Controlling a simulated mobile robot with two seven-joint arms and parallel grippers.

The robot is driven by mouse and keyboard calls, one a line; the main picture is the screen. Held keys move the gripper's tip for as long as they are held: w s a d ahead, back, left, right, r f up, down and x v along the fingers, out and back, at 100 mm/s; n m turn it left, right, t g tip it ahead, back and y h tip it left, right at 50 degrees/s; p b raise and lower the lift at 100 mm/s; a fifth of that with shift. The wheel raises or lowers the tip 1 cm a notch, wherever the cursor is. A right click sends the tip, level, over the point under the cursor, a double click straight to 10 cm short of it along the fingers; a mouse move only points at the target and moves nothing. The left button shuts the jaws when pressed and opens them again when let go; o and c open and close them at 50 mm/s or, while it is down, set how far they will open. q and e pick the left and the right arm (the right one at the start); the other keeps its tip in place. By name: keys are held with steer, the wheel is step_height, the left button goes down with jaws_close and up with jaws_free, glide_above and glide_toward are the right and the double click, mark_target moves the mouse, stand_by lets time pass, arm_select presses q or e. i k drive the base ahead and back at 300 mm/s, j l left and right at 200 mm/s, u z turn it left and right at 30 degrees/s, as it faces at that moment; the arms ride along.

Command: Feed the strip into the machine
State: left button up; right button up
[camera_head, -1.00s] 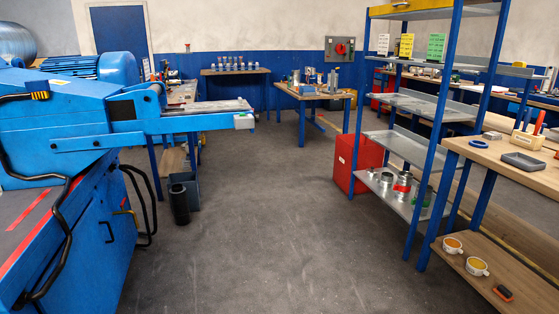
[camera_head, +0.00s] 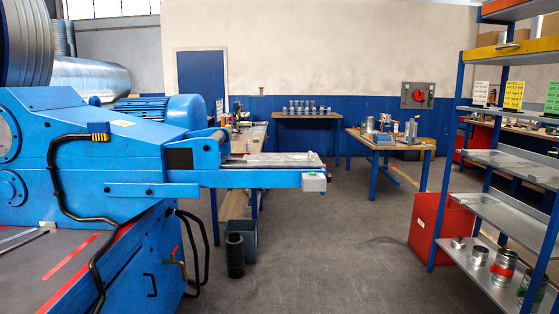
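The machine (camera_head: 150,170) is a large blue unit on the left, with a blue motor on its back and black hoses on its front. Neither of my grippers is in view.
Open grey floor (camera_head: 340,260) lies right of the machine. A black cylinder (camera_head: 235,255) and a bin stand under the infeed arm. A red cabinet (camera_head: 440,228) and a shelf rack (camera_head: 505,205) stand at right. Workbenches (camera_head: 390,142) stand farther back.

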mark_target(309, 157)
steer(key=i+l+u, duration=0.1)
steer(key=i, duration=0.4)
steer(key=i+l+u, duration=0.1)
steer(key=i+l, duration=0.2)
steer(key=i, duration=0.2)
steer(key=i+l, duration=0.25)
steer(key=i, duration=0.2)
steer(key=i+l+u, duration=0.15)
steer(key=i, duration=0.35)
steer(key=i+l+u, duration=0.1)
steer(key=i+l, duration=0.3)
steer(key=i, duration=0.05)
